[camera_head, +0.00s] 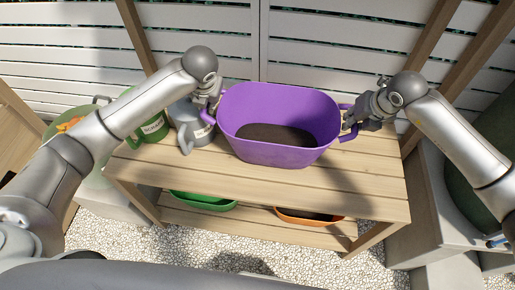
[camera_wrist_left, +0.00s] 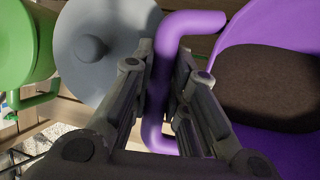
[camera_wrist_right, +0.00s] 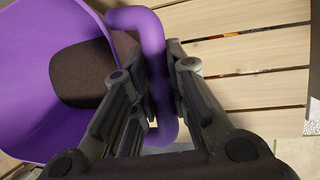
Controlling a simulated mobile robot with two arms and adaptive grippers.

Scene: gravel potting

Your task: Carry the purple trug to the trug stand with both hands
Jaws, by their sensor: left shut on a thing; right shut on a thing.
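The purple trug (camera_head: 272,155) is over the wooden bench top in the head view, upright, with dark soil (camera_head: 275,135) inside. Whether its base touches the slats I cannot tell. My left gripper (camera_head: 211,112) is shut on the trug's left handle, and the purple handle (camera_wrist_left: 161,80) passes between its fingers in the left wrist view. My right gripper (camera_head: 347,119) is shut on the right handle, which also shows between the fingers in the right wrist view (camera_wrist_right: 154,60). I cannot make out which surface is the trug stand.
The wooden bench (camera_head: 180,171) has free slats right of the trug. A grey watering can (camera_head: 189,128) stands close to my left gripper, with a green can (camera_head: 152,125) beyond it. A green tray (camera_head: 203,202) and an orange tray (camera_head: 308,217) lie on the lower shelf.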

